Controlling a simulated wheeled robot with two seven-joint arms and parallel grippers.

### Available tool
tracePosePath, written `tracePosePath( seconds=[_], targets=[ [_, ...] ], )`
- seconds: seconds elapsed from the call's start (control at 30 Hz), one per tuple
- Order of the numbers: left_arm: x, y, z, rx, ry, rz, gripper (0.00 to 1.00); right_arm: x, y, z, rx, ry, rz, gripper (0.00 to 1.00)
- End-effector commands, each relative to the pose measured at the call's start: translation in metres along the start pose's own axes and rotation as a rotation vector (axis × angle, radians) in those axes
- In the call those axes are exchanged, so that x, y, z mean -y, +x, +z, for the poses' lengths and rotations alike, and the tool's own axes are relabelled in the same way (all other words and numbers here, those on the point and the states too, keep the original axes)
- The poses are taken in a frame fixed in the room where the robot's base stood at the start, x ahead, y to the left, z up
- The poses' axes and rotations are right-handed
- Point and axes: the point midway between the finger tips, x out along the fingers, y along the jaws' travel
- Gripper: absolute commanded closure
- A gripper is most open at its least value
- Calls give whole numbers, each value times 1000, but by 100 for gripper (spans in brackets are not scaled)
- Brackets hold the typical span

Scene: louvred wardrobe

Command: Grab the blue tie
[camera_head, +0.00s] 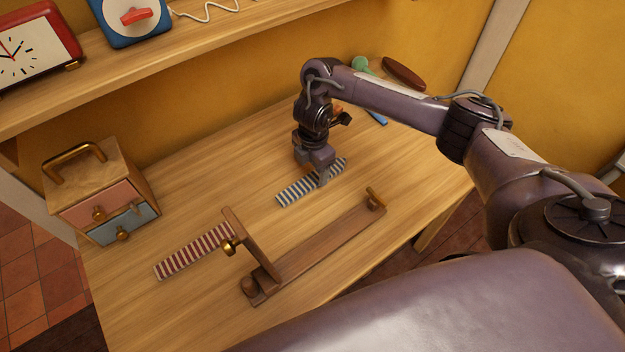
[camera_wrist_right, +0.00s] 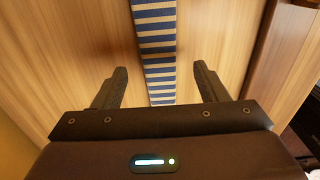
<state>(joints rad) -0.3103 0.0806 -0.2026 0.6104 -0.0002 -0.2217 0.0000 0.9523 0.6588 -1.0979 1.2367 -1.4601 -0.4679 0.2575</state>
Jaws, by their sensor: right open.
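The blue tie (camera_head: 297,190) is a blue and white striped strip lying flat on the wooden table. My right gripper (camera_head: 324,177) is over its right part, pointing down, and hides some of it. In the right wrist view the tie (camera_wrist_right: 155,45) runs between the two open fingers (camera_wrist_right: 158,88), with a gap on each side. The fingers are not closed on it. My left gripper is not in view.
A red and white striped tie (camera_head: 193,251) lies to the left. A wooden rack (camera_head: 318,247) with an upright arm and brass knob stands in front. A small drawer box (camera_head: 100,190) is at the left. A shelf (camera_head: 150,57) crosses the back.

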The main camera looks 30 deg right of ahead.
Motion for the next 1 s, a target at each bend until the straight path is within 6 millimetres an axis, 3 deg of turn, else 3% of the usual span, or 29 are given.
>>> tracePosePath(
  seconds=[0.03,0.2,0.5,0.87,1.0],
  targets=[
    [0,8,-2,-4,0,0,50,2,15,0,-2,2,-4,33],
    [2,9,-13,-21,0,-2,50,1,32,1,0,1,-1,33],
    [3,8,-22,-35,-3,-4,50,0,36,2,1,-1,0,33],
    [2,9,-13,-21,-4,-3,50,0,36,2,1,-1,0,81],
    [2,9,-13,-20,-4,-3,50,0,36,2,1,-1,1,82]
  ],
)
